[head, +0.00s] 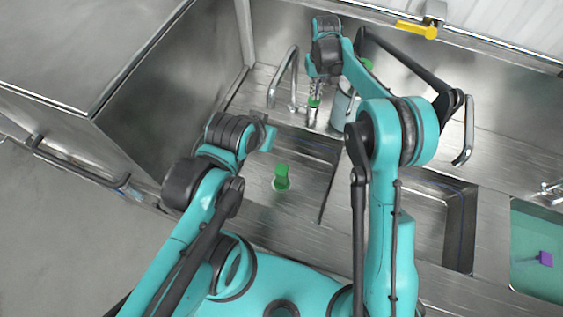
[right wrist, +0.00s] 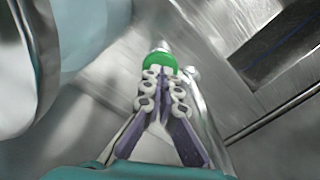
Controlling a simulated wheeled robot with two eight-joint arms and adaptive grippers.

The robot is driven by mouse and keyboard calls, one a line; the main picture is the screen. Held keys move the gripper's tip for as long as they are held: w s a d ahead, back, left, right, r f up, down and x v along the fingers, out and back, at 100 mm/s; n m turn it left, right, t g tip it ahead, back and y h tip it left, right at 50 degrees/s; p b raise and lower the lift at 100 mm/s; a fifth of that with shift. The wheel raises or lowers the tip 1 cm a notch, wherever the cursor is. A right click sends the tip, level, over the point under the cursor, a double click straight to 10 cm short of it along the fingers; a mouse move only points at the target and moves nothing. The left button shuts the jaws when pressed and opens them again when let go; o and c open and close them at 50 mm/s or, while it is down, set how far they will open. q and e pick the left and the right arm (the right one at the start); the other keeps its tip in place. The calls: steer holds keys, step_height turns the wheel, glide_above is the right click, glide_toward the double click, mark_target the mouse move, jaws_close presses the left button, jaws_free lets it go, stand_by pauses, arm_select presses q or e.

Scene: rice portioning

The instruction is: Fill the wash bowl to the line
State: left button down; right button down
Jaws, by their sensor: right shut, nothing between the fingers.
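A steel sink basin (head: 310,190) lies under the left spout (head: 284,68), and a thin bluish line crosses its dark far wall. I cannot tell whether it holds water. A green block (head: 281,178) stands on a pale round spot on its floor. My right gripper (head: 315,94) is shut and empty beside the tap, its tips at or just above a green-ringed fitting (head: 314,102). The green ring also shows just past the fingertips in the right wrist view (right wrist: 161,60); contact is unclear. My left gripper (head: 266,134) hangs over the basin's left side, its jaws too small to judge.
A pale cylindrical container (head: 341,108) stands right of the fitting, partly behind my right arm. Another basin (head: 440,225) lies right of that arm, with a second spout (head: 467,135) above. A teal basin (head: 530,230) with a purple cube (head: 545,259) is far right. A yellow lever (head: 417,29) is at the back.

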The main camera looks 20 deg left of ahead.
steer(key=shift+f+b, duration=0.7)
steer(key=shift+f, duration=0.3)
stand_by(7.0)
